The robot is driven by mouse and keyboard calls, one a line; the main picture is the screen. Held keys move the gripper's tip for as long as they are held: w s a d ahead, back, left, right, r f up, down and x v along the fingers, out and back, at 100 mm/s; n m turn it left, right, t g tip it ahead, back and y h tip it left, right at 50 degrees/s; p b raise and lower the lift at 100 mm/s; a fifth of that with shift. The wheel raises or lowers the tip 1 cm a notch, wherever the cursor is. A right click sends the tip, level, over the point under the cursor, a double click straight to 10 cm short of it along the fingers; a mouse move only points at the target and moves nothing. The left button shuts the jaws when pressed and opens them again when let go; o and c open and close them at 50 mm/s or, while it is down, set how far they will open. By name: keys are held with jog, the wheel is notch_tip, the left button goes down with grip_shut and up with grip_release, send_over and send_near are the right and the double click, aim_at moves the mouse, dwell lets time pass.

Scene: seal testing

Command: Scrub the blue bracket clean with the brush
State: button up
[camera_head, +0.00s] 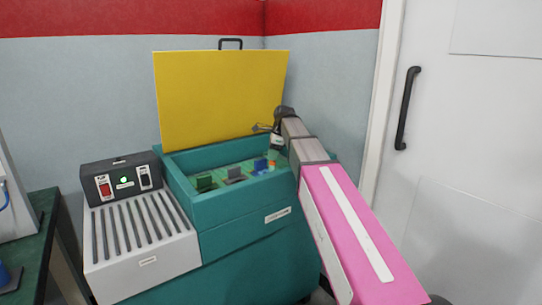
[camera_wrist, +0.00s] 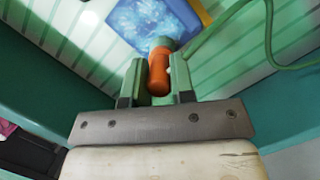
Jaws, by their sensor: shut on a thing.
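The blue bracket (camera_head: 261,164) lies at the right end of the open teal machine's basin. In the wrist view the blue bracket (camera_wrist: 148,22) fills the top middle, its face mottled with whitish patches. My gripper (camera_wrist: 157,82) is shut on the brush (camera_wrist: 158,70), which has an orange handle and a green-teal collar. The brush's far end points at the bracket's lower edge; its bristles are hidden, and I cannot tell whether it touches. In the head view my gripper reaches down over the basin's right side.
A green bracket (camera_head: 205,183) and a grey bracket (camera_head: 234,175) stand farther left in the basin. A green hose (camera_wrist: 245,64) curves away right of the brush. The yellow lid (camera_head: 220,95) stands open behind. The teal basin walls (camera_head: 245,212) surround the work area. A control box (camera_head: 122,180) stands left.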

jog(key=shift+r, duration=3.55)
